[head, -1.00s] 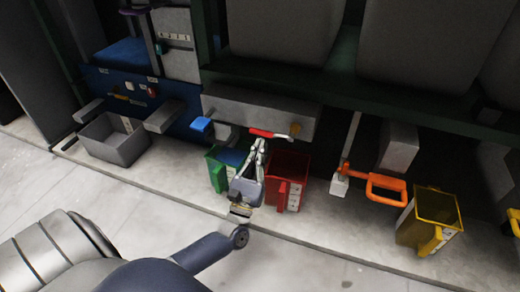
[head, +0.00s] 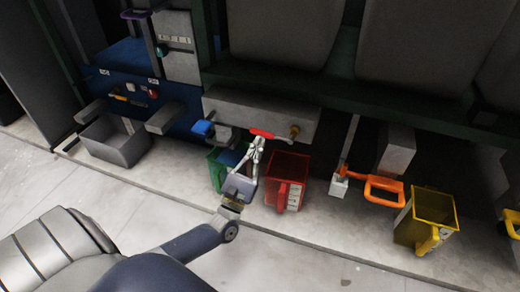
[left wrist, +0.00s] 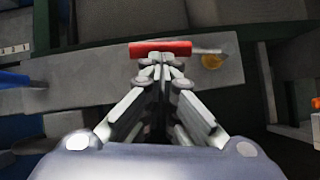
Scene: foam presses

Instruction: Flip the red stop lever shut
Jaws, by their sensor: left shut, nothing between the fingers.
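The red stop lever (head: 262,133) lies roughly level across the front of the grey beam. Its metal stem runs right to a brass pivot (head: 294,131). In the left wrist view the red lever (left wrist: 160,48) spans left to right just beyond my fingertips, with the brass pivot (left wrist: 211,61) at its right. My left gripper (head: 258,141) is shut and empty, its tips right at the lever's near side. I cannot tell whether they touch it. My right gripper is not in view.
A green bin (head: 215,170) and a red bin (head: 287,170) stand below the beam (head: 250,110). A blue-ended lever (head: 202,128) is to the left. An orange handle (head: 384,190) and a yellow bin (head: 440,208) are to the right. The front floor is clear.

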